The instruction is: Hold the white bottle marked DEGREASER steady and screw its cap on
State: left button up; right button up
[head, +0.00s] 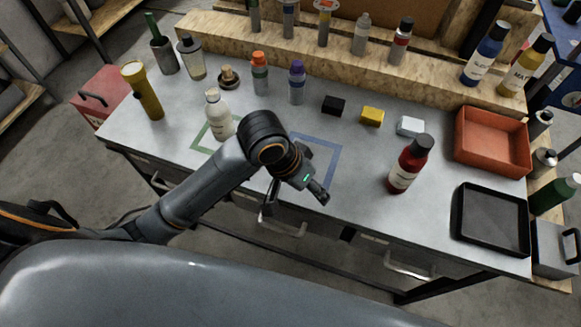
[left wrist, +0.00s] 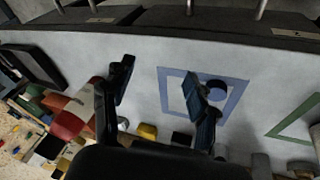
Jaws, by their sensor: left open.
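The white bottle (head: 219,118) stands upright at the green square outline (head: 203,138) in the head view. Its label is too small to read, and no dark cap shows on its pale neck. A dark blue round cap (left wrist: 217,92) lies inside the blue square outline (left wrist: 240,84) in the left wrist view, beside one finger. My arm hides it in the head view. My left gripper (head: 295,197) is open and empty above the front of the table by the blue square; its spread fingers show in the left wrist view (left wrist: 158,72). My right gripper is not in view.
A red bottle (head: 404,171) with a dark cap stands right of my gripper. Black, yellow (head: 372,116) and white blocks lie behind. An orange bin (head: 491,141) and a black tray (head: 492,219) are at the right. A yellow flashlight (head: 147,98) stands at the left.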

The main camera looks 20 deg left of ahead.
pick_arm(q)
jog(key=w+a+r+n+g+y, duration=0.2)
jog(key=w+a+r+y, duration=0.1)
jog(key=w+a+r, duration=0.4)
notch_tip(320, 180, up, 2)
jog(key=shift+w+r+y, duration=0.1)
jog(key=shift+w+y, duration=0.05)
jog(key=shift+y, duration=0.25)
notch_tip(320, 180, down, 9)
jog(key=shift+r+p, duration=0.1)
jog(key=shift+p, duration=0.2)
